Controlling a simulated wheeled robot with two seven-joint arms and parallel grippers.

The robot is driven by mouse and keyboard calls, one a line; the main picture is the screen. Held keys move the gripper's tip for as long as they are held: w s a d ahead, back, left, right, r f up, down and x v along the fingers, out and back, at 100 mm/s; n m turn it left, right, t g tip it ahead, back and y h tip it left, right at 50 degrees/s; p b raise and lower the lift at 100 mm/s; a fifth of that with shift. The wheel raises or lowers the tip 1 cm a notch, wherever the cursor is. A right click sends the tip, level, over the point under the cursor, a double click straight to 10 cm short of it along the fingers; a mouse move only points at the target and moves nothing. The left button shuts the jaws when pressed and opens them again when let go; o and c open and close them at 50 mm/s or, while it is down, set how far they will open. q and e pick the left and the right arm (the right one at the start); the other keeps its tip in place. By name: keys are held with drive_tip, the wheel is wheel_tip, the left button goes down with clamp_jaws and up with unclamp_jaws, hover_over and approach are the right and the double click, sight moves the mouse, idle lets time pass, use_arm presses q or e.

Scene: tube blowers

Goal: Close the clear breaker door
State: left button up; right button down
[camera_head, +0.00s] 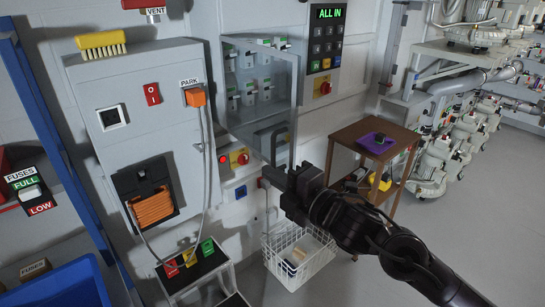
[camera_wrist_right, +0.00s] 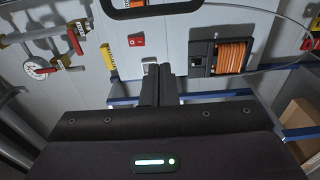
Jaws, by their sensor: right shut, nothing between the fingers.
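The clear breaker door (camera_head: 288,88) is a see-through pane on the wall cabinet, left of the keypad in the head view. Rows of grey breakers (camera_head: 248,90) show behind or beside it. How far it stands open is hard to tell. A dark loop handle (camera_head: 281,143) shows at its lower part. My right gripper (camera_head: 277,178) is just below the handle, shut and empty; whether it touches the handle is unclear. In the right wrist view its fingers (camera_wrist_right: 161,82) are together, with a dark loop above them. My left gripper is not in view.
A grey cabinet (camera_head: 130,75) with an orange coil (camera_head: 152,207) stands to the left. A white wire basket (camera_head: 300,255) is below my right gripper. A wooden stand (camera_head: 343,139) with a purple tray (camera_head: 376,143) is to the right. Open floor (camera_head: 480,230) lies further right.

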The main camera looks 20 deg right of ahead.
sight(273, 160)
drive_tip(key=w+p, duration=0.1)
drive_tip(key=w+d+p, duration=0.1)
drive_tip(key=w, duration=0.1)
drive_tip(key=w+p, duration=0.1)
drive_tip(key=w, duration=0.1)
drive_tip(key=shift+d+p, duration=0.35)
drive_tip(key=shift+p, duration=0.05)
drive_tip(key=shift+w, duration=0.15)
